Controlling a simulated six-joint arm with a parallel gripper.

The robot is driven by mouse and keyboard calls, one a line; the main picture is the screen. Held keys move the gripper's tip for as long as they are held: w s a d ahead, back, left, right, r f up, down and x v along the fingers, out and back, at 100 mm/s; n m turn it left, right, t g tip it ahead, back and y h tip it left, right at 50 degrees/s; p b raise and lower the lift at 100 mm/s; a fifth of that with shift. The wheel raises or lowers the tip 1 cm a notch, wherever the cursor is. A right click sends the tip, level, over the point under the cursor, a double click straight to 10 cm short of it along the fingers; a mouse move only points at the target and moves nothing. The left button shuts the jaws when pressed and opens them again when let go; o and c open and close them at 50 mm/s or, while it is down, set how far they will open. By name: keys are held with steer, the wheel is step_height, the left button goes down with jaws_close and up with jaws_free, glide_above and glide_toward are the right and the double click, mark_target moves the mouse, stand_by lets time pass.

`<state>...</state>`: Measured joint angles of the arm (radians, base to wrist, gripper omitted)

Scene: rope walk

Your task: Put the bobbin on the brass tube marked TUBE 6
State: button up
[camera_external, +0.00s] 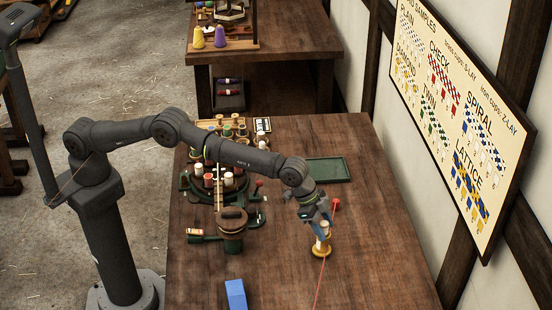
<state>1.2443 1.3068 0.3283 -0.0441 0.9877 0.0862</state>
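My gripper (322,217), with blue fingers, points down at the right of the bench. A pale bobbin-like piece (322,229) is right at its fingertips, above a gold-yellow round base (321,247). I cannot tell whether the fingers are closed on the piece or only around it, nor whether piece and base are one object. Several upright bobbins, white, red and dark, stand on a round green machine (198,186) partly behind my arm. No TUBE 6 marking is legible, so I cannot single out that tube.
A dark green tray (328,170) lies behind my gripper, with a small red object (336,205) nearer. A blue block (235,294) is at the front. A dark round-topped post (233,218) stands left. A red strand (319,285) runs forward from the gold base. The front right bench is clear.

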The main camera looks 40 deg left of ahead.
steer(key=shift+r, duration=0.25)
steer(key=v, duration=1.2)
steer(key=shift+f, duration=0.1)
steer(key=x, duration=1.2)
steer(key=shift+r, duration=0.9)
steer(key=shift+f, duration=0.1)
